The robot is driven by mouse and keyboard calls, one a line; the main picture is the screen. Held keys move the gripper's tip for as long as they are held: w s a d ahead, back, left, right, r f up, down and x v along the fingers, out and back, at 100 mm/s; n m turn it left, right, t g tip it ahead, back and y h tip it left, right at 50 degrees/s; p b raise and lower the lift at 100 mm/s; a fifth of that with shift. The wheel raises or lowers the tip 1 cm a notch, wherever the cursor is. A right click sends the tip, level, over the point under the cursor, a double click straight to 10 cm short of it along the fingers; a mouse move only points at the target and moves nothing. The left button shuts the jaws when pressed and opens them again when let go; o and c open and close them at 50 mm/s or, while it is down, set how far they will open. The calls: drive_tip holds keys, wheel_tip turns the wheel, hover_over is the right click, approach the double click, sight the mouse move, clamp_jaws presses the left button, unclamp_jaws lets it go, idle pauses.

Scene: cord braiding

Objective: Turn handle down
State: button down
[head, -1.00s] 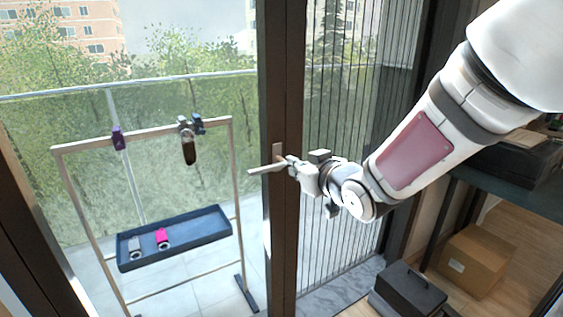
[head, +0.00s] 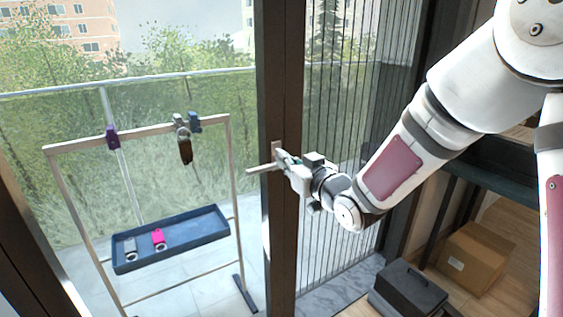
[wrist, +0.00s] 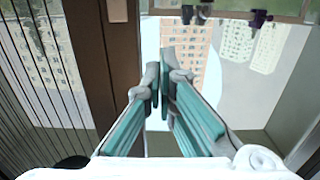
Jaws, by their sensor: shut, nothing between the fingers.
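The door handle (head: 260,169) is a light metal lever that points left from the dark door frame (head: 281,230), close to level with its free end slightly lower. My gripper (head: 283,160) is at the frame, at the lever's right end by its mount. In the wrist view its teal-lined fingers (wrist: 160,85) are together with nothing held between them. I cannot tell whether the fingertips touch the lever. The gripper hides part of the handle's mount, and I cannot make out the lever in the wrist view.
Beyond the glass stands a rack (head: 140,130) with several clips and a blue tray (head: 190,240). A dark toolbox (head: 408,288) and a cardboard box (head: 474,258) are on the floor at the right. A dark shelf (head: 490,172) is at the right, behind my arm.

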drive_tip(key=w+a+f, duration=0.4)
drive_tip(key=w+a, duration=0.1)
drive_tip(key=w, duration=0.2)
drive_tip(key=shift+w+f, duration=0.2)
drive_tip(key=shift+w, duration=0.05)
drive_tip(key=shift+f, duration=0.1)
drive_tip(key=shift+s+a+f+n+b, duration=0.1)
drive_tip(key=shift+a+f+n+b, duration=0.05)
drive_tip(key=shift+n+b, duration=0.25)
